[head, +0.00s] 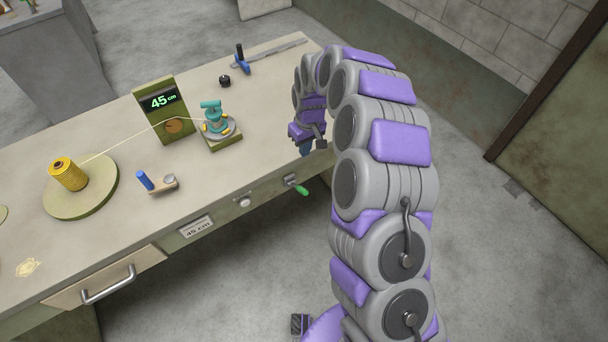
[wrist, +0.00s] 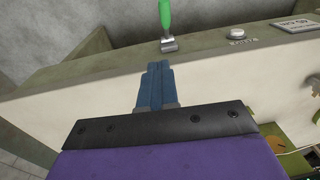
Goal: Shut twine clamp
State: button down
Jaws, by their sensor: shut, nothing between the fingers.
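Yellow twine runs from a spool (head: 67,174) on a round disc, past the display box (head: 163,110) reading 45 cm, to a teal device (head: 211,115) on a small green base with yellow parts. I cannot tell for sure which part is the twine clamp, or whether it is open. A green-handled lever (head: 297,186) sticks out from the bench front; it also shows in the wrist view (wrist: 165,22). My gripper (head: 306,149) hangs at the bench's right end, right of the teal device and above the lever. Its blue fingers (wrist: 155,72) are shut and empty.
The bench top (head: 115,130) holds a blue-handled tool (head: 157,182) in front, and a black knob-like object (head: 225,81) and a blue-and-grey tool (head: 241,59) at the back. A round button (head: 245,202) and a drawer handle (head: 108,285) are on the front. Floor lies clear to the right.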

notch_tip(320, 180, down, 7)
jog(key=a+b, duration=0.1)
jog(key=a, duration=0.1)
jog(key=b, duration=0.2)
send_over(300, 186)
jog(key=f, duration=0.5)
jog(key=shift+w+d, duration=0.35)
jog(key=shift+w, duration=0.05)
jog(key=shift+s+f, duration=0.35)
jog(key=shift+f, duration=0.1)
jog(key=shift+s+a+f, duration=0.15)
jog(key=shift+a+f, duration=0.1)
jog(key=shift+d, duration=0.2)
